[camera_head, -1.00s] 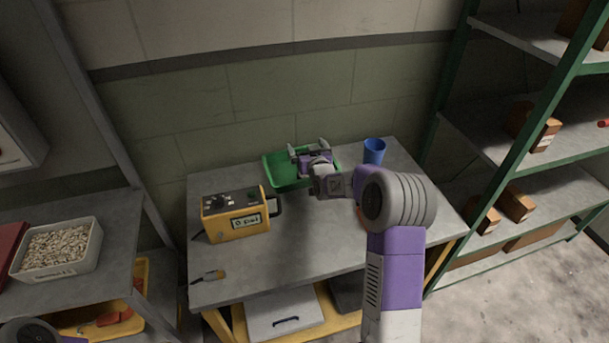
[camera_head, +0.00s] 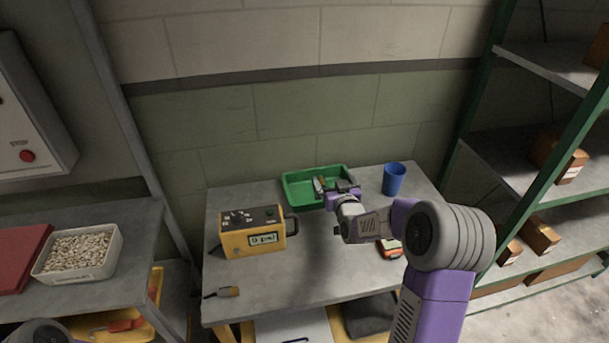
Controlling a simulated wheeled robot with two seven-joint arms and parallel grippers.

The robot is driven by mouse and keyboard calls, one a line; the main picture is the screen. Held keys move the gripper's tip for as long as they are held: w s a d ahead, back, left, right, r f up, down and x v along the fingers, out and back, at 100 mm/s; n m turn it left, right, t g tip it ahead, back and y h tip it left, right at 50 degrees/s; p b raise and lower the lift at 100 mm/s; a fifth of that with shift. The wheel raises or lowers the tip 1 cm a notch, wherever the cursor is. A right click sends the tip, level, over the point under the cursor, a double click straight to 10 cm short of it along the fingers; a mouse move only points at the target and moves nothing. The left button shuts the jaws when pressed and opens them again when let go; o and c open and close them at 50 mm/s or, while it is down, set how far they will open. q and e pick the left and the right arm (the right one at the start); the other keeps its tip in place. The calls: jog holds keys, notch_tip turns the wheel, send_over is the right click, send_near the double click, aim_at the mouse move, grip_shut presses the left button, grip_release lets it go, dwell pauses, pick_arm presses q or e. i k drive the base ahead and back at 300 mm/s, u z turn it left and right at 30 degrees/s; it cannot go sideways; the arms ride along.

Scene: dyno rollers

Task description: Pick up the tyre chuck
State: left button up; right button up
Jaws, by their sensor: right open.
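My right gripper (camera_head: 335,184) is open at the green tray (camera_head: 296,197) at the back of the grey workbench. Its fingers are over the tray's right part, and the wrist hides some of the tray's front right. I cannot make out a tyre chuck for certain; something small and brownish shows beside the fingers, too small to tell. My left gripper is out of view.
A yellow inflator box (camera_head: 252,233) with a display stands on the bench's left. A blue cup (camera_head: 394,179) stands right of the tray. A red-orange device (camera_head: 390,248) lies partly behind my right arm. The front middle of the bench (camera_head: 300,280) is clear.

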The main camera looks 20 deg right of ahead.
aim_at(230, 291)
jog(key=k, duration=1)
